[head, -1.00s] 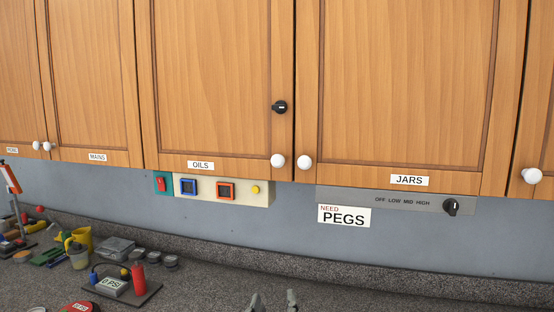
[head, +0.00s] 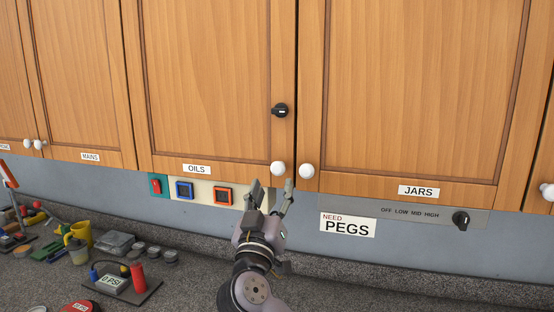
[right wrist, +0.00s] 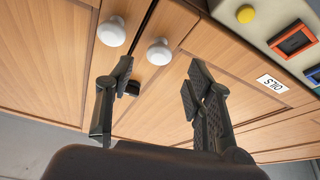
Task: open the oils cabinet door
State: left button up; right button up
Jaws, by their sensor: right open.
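The OILS cabinet door (head: 210,80) is a shut wooden panel with an OILS label (head: 196,169) on its lower rail. Its round white knob (head: 278,168) is at the lower right corner, and it shows in the right wrist view (right wrist: 158,52). A black turn latch (head: 280,110) sits above the knob near the door's right edge; a finger partly hides it in the right wrist view. My right gripper (head: 271,190) is open and empty, just below the knob, fingertips pointing up toward it. No touching shows. My left gripper is not in view.
The JARS door (head: 410,90) has its own white knob (head: 306,171) close beside the OILS knob. Below hang a switch panel (head: 204,191) and a grey dial strip (head: 410,212). The counter (head: 390,275) holds several small items at left; its right side is clear.

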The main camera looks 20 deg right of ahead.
aim_at(277, 171)
jog(key=x, duration=0.1)
jog(key=p+x, duration=0.1)
jog(key=x, duration=0.1)
jog(key=p+x, duration=0.1)
jog(key=x, duration=0.1)
jog(key=shift+w+r, duration=0.1)
jog(key=shift+r, duration=0.25)
jog(key=shift+w+d+p, duration=0.25)
jog(key=shift+w+p, duration=0.15)
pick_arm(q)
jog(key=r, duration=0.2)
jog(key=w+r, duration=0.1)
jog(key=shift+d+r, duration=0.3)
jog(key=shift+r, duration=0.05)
pick_arm(e)
jog(key=shift+c, duration=0.2)
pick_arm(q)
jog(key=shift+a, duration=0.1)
pick_arm(e)
grip_shut()
